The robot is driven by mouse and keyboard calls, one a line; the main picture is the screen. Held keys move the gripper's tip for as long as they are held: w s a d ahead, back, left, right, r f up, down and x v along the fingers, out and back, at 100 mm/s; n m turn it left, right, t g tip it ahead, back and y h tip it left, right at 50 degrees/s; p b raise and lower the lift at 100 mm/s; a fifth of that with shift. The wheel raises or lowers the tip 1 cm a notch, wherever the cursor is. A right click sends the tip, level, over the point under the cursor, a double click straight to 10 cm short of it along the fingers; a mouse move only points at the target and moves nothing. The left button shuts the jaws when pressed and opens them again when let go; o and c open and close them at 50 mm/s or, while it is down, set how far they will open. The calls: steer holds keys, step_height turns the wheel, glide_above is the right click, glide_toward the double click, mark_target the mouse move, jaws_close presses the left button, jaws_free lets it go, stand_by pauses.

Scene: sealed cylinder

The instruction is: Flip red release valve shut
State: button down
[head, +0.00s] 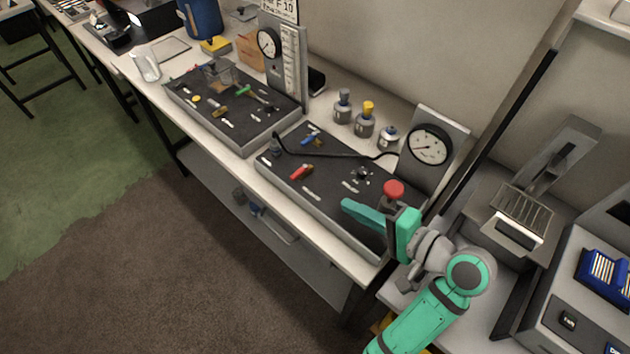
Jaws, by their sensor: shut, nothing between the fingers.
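The red release valve (301,172) is a small red lever near the left front of the dark board (325,200), lying at a slant. Its exact turn is too small to tell. My gripper (348,206) is teal and reaches in over the right part of the board, to the right of the red lever and apart from it. Its fingers are shut with nothing between them. A blue lever (311,136) sits farther back on the same board.
A round gauge (429,145) stands upright at the board's back right, with a black hose (335,153) running to it. Several small bottles (365,118) stand behind the board. A second dark board (228,118) lies to the left. The space above the red lever looks clear.

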glide_toward(299, 177)
steer(key=x, duration=0.4)
steer(key=shift+s+a+f, duration=0.1)
steer(key=shift+a, duration=0.15)
steer(key=shift+w+a, duration=0.6)
steer(key=shift+w, duration=0.05)
steer(key=shift+w, duration=0.1)
